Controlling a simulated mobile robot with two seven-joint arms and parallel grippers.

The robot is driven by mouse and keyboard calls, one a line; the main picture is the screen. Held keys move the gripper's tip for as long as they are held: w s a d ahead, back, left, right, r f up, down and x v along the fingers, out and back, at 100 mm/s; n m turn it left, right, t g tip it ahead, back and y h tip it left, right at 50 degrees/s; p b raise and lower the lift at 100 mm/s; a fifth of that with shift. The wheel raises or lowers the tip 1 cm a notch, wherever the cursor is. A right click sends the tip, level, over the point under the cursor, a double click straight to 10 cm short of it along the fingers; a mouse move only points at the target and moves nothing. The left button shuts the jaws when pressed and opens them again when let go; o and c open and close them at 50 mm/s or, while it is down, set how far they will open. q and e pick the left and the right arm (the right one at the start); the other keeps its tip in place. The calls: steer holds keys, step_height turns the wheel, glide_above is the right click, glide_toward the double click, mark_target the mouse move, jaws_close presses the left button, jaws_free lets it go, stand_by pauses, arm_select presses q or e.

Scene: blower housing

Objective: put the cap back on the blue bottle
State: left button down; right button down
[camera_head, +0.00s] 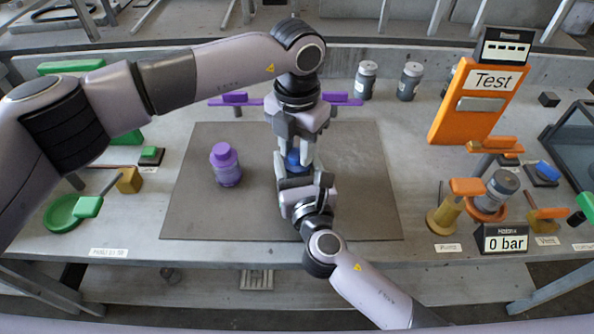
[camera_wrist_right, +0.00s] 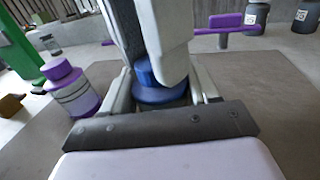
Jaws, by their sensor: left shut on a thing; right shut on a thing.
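The blue bottle (camera_head: 292,164) stands near the middle of the dark mat, mostly hidden by both grippers in the head view. The right wrist view shows its blue shoulder (camera_wrist_right: 160,95) between my right gripper's fingers, with the blue cap (camera_wrist_right: 145,72) directly above, at the bottle's top. I cannot tell whether the cap is seated. My left gripper (camera_head: 294,150) points down from above and is shut on the cap; its pale fingers also show in the right wrist view (camera_wrist_right: 163,45). My right gripper (camera_head: 297,176) reaches in from the front, shut on the blue bottle.
A capped purple bottle (camera_head: 226,166) stands on the mat (camera_head: 350,200), left of the grippers. Purple-handled fittings (camera_head: 236,99) lie behind. An orange test stand (camera_head: 470,105) and gauges are on the right. The mat's right side is clear.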

arm_select(q)
steer(key=m, duration=0.8)
steer(key=c, duration=0.8)
jaws_free()
steer(key=shift+r, duration=2.25)
